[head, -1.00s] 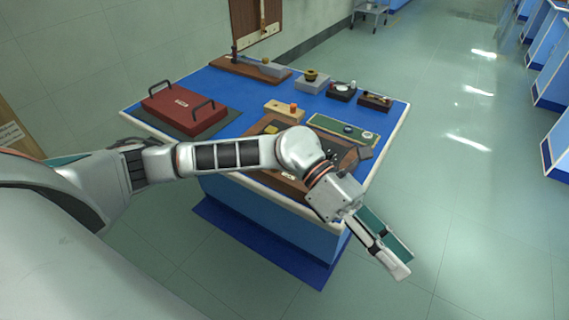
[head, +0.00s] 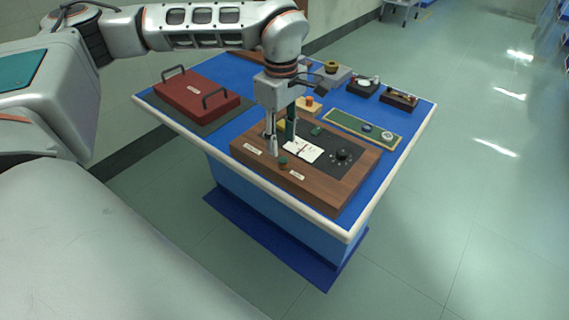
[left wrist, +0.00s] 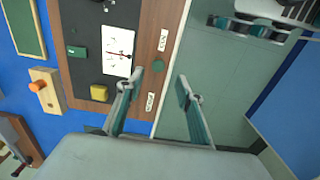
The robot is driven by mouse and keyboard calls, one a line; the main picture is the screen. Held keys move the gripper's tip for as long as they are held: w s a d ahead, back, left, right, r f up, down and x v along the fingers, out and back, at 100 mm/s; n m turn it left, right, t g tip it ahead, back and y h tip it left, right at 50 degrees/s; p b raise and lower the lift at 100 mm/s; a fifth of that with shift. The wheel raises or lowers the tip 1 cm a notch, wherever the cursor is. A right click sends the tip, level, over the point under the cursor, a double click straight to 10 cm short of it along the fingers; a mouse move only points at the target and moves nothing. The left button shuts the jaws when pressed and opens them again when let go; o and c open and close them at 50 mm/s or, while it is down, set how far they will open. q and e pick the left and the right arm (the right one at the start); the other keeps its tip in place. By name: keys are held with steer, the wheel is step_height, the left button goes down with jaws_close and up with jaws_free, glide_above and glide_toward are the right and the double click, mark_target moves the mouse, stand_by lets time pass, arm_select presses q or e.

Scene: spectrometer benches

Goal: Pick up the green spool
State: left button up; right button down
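The green spool (head: 283,162) is small and stands on the front wooden strip of the brown instrument board, between two white labels. In the left wrist view the spool (left wrist: 158,64) shows as a green round top just beyond the gap between the fingertips. My left gripper (head: 281,143) points down over the board's front part, close to the spool. In the left wrist view the left gripper (left wrist: 160,79) is open, with nothing between its fingers. My right gripper is in neither view.
The instrument board (head: 335,192) carries a white dial (head: 302,150), a black knob (head: 342,155) and a yellow block (left wrist: 99,92). A red case (head: 190,97) is at the left. A wooden block with an orange knob (head: 309,100) and a green strip (head: 345,123) lie behind.

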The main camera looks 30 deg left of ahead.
mark_target(283, 159)
arm_select(q)
steer(key=f, duration=0.6)
steer(key=shift+w+d+f+b, duration=0.1)
steer(key=shift+w+f+b, duration=0.1)
steer(key=shift+b, duration=0.1)
steer(key=shift+r, duration=0.1)
jaws_close()
